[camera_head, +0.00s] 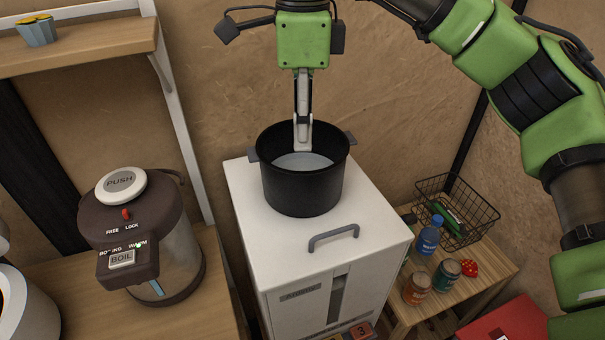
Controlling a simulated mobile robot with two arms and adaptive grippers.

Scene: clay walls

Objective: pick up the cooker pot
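The cooker pot (303,188) is black, with small grey handles at its left and right sides. It stands upright on top of a white cabinet (362,206). Its inside shows a light grey bottom. My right gripper (302,146) points down over the pot, its fingertips seen against the pot's inside near the far wall. I see the fingers edge-on, one behind the other, so the gap between them is hidden. I cannot tell whether they touch the pot. My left gripper is out of view.
A hot-water boiler (180,245) stands on a wooden counter at the left. A grey handle (333,238) sits on the cabinet top in front of the pot. At the right, a low wooden table (408,313) holds a wire basket (478,212), a blue bottle (428,237) and several jars.

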